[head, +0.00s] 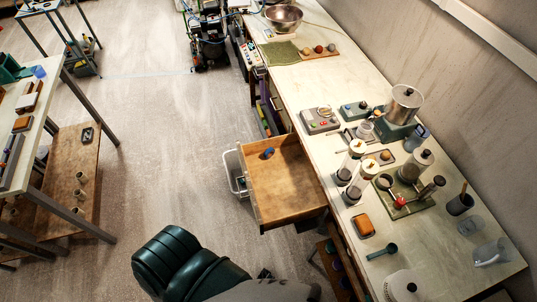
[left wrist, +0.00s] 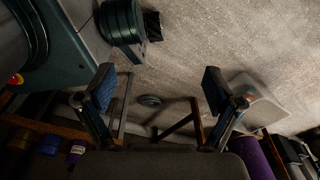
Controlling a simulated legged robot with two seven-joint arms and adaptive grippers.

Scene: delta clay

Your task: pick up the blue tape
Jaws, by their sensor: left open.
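A small blue object (head: 268,153), possibly the blue tape, lies near the far left corner of the open wooden drawer (head: 285,185). In the left wrist view, several small roll-like items, one bluish-purple (left wrist: 76,152), stand on a dark shelf at lower left. I cannot tell if any of them is the tape. My left gripper (left wrist: 160,88) is open, its two blue-padded fingers wide apart with nothing between them. It points toward the floor and shelf frame. My right gripper is not in view.
A white bin (head: 236,172) stands beside the drawer; a pale bin (left wrist: 258,103) is right of the left gripper. The long bench (head: 345,90) holds jars, a green tray (head: 417,200) and a steel pot (head: 403,100). Floor (head: 160,130) is clear left of the drawer.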

